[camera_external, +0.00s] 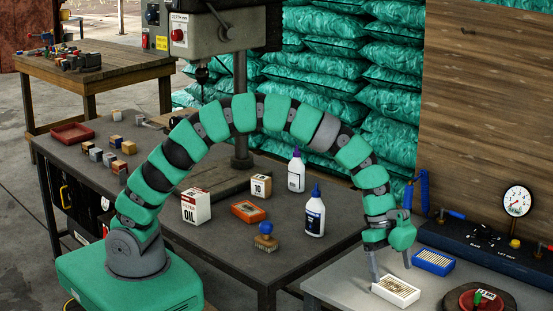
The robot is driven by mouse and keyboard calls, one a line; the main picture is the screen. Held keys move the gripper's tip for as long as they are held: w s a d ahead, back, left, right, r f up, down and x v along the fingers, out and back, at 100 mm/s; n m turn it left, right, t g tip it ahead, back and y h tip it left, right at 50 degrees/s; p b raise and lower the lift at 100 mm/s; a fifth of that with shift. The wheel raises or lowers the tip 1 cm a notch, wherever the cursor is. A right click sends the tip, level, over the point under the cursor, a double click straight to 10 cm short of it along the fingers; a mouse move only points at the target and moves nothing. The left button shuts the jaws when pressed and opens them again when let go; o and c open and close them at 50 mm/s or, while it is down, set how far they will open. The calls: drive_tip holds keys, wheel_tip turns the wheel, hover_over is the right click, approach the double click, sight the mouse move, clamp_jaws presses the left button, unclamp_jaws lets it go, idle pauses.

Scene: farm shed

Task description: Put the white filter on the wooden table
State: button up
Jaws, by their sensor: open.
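The white filter (398,293) is a small white-framed block with a tan pleated top. It lies flat on the grey table at the lower right. My gripper (391,274) points down just above it, open, with one finger near the filter's left end and the other behind its right part. I cannot tell whether a finger touches it. The wooden table (100,70) stands at the upper left, far from my gripper, with several small parts on its top.
A blue filter (433,262) lies just behind the white one. A round dark part (480,301) and a gauge panel (490,245) are to the right. The dark workbench (215,240) holds bottles, boxes, blocks and a red tray (72,133). A drill press (215,30) rises behind it.

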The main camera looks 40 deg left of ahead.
drive_tip(key=w+a+r+n+t, duration=0.3)
drive_tip(key=w+a+r, duration=0.2)
drive_tip(key=a+r, duration=0.5)
drive_tip(key=w+a+r+n+t+h, duration=0.1)
drive_tip(key=w+a+r+n+t, duration=0.15)
drive_tip(key=w+a+r, duration=0.65)
drive_tip(key=w+a+r+n+t, duration=0.15)
drive_tip(key=a+r+n, duration=0.4)
drive_tip(key=r, duration=0.85)
drive_tip(key=s+a+r+n+t+y, duration=0.2)
drive_tip(key=s+a+r+n+t, duration=0.1)
drive_tip(key=a+r, duration=0.5)
drive_tip(key=s+a+r+n+t+y, duration=0.1)
drive_tip(key=s+a+r+n+t, duration=0.2)
drive_tip(key=a+r, duration=0.5)
drive_tip(key=s+a+r+n+t+y, duration=0.2)
drive_tip(key=s+a+r+n+t, duration=0.1)
drive_tip(key=a+r, duration=0.6)
drive_tip(key=s+a+n, duration=0.1)
drive_tip(key=a, duration=0.2)
drive_tip(key=shift+a+y, duration=0.3)
drive_tip(key=shift+a, duration=0.1)
drive_tip(key=shift+r, duration=0.1)
drive_tip(key=o, duration=0.3)
